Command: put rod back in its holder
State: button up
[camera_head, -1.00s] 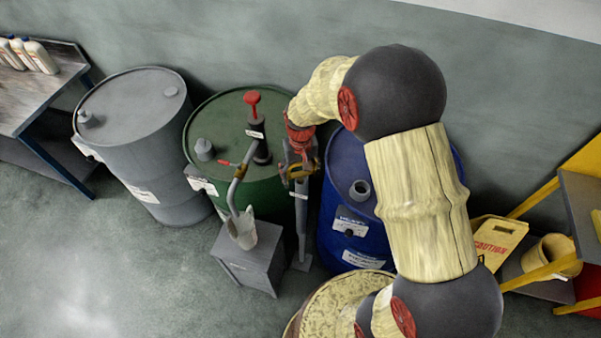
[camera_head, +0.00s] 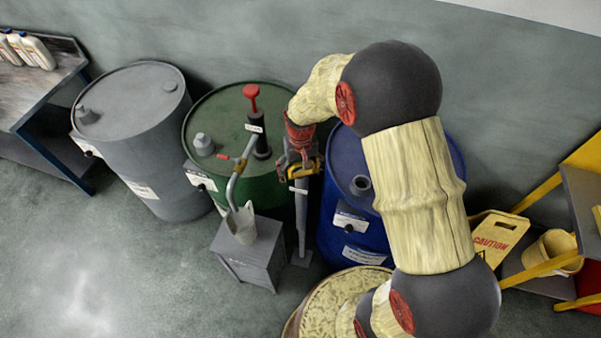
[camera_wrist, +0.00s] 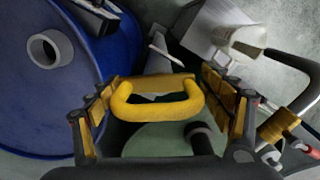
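The rod's yellow loop handle (camera_wrist: 157,103) lies between the two fingers of my gripper (camera_wrist: 165,108) in the wrist view. The fingers stand apart on either side of the handle, with a narrow gap visible at the right; my gripper looks open around it. In the head view my gripper (camera_head: 303,166) is at the top of a slim grey upright post (camera_head: 301,222), which looks like the holder, between the green and blue barrels. The rod's shaft is hidden, so I cannot tell how deep it sits.
The blue barrel (camera_head: 345,230) is close on the right and the green barrel (camera_head: 225,110) on the left, with a red-handled pump (camera_head: 256,125). A jug (camera_head: 242,224) stands on a grey box (camera_head: 262,250) below the pump spout. A yellow caution sign (camera_head: 497,238) is at right.

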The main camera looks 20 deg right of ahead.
jog(key=shift+o, duration=0.5)
notch_tip(320, 180, up, 12)
jog(key=shift+f, duration=0.1)
dwell(0.4)
jog(key=s+r+t+b, duration=0.2)
jog(key=s+r+b, duration=0.2)
jog(key=s, duration=0.7)
jog(key=s+r+t+b, duration=0.3)
jog(key=s+b, duration=0.3)
jog(key=s, duration=0.5)
jog(key=shift+r+n+t, duration=0.3)
jog(key=shift+r+n, duration=0.1)
jog(key=shift+r, duration=0.45)
